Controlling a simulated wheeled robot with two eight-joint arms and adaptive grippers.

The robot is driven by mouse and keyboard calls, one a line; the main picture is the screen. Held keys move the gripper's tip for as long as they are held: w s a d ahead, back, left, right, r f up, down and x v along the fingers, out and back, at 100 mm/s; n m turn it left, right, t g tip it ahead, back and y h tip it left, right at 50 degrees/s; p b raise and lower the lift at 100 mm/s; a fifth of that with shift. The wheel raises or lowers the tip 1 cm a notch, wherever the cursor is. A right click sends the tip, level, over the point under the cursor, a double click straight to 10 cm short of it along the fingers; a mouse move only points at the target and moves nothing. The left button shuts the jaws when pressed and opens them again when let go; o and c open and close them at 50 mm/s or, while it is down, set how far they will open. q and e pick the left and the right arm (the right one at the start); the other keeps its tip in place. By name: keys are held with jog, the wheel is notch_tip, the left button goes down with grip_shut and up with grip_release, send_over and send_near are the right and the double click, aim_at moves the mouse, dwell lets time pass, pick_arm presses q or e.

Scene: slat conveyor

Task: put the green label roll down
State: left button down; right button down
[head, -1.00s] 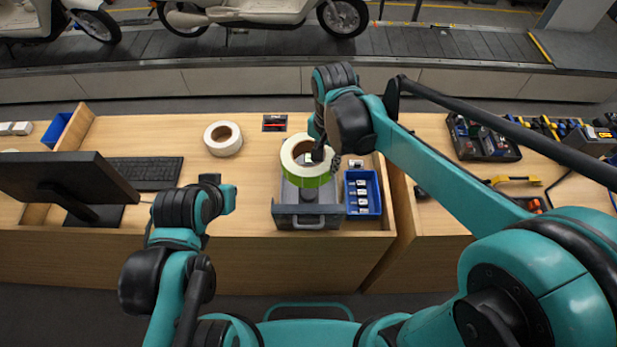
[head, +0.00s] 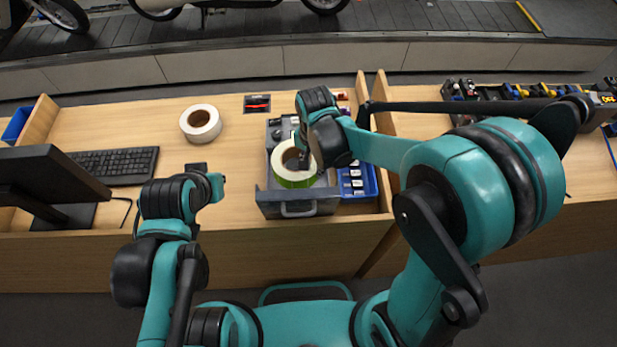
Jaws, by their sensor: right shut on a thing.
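The green label roll (head: 296,183) has a white top face and a green side. It is at the grey metal box (head: 270,206) with a front handle, on the wooden desk, inside the box's outline in this view. My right gripper (head: 305,157) is shut on the roll's rim, partly hidden by its own wrist. I cannot tell whether the roll's underside touches the box floor. My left gripper (head: 212,185) hangs over the front of the desk, left of the box, with no object visible at it; its fingers are too unclear to judge.
A white roll (head: 201,123) lies on the desk to the left, with a keyboard (head: 115,166) and monitor (head: 45,190) further left. A blue bin (head: 369,184) of small items stands close to the box's right. Desk between keyboard and box is mostly clear.

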notch_tip(320, 180, down, 6)
jog(key=shift+r+b, duration=0.1)
jog(key=shift+b, duration=0.25)
jog(key=c, duration=1.3)
grip_release()
